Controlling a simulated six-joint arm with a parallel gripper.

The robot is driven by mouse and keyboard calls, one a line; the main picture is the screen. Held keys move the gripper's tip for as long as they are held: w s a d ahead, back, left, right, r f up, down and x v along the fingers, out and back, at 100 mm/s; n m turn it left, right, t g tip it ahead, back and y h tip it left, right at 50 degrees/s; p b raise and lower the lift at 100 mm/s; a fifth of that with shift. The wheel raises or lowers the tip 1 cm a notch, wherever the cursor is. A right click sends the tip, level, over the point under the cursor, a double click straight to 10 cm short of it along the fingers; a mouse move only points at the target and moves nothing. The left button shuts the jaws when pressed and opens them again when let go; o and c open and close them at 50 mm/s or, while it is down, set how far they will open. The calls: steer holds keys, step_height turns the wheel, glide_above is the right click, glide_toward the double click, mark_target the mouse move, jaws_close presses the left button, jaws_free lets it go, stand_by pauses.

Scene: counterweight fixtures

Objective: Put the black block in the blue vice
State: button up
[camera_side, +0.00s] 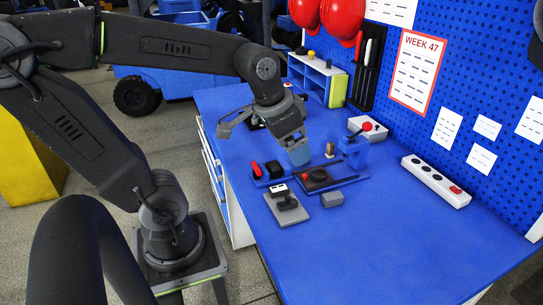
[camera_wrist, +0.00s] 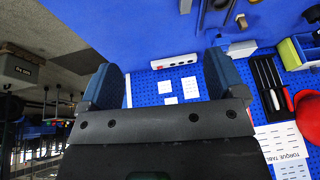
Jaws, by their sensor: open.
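A small black block (camera_side: 272,168) appears beside a red piece in a low blue tray, left of the middle fixtures. The blue vice (camera_side: 353,152) stands farther right on the blue bench, near a grey box with a red knob. My gripper (camera_side: 296,148) is above the bench, between the tray and the vice in the side view, clear of the block. In the wrist view my gripper (camera_wrist: 165,88) has its two fingers wide apart, with nothing between them.
A dark fixture (camera_side: 318,179), a grey fixture (camera_side: 287,207) and a small grey block (camera_side: 332,199) crowd the bench near the tray. A white power strip (camera_side: 436,181) lies by the pegboard. A shelf unit (camera_side: 318,78) stands behind. The front right bench is clear.

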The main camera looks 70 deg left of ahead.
steer(key=s+d+t, duration=0.1)
steer(key=s+d, duration=0.3)
steer(key=s, duration=0.1)
steer(key=shift+s+h, duration=0.2)
steer(key=shift+h, duration=0.1)
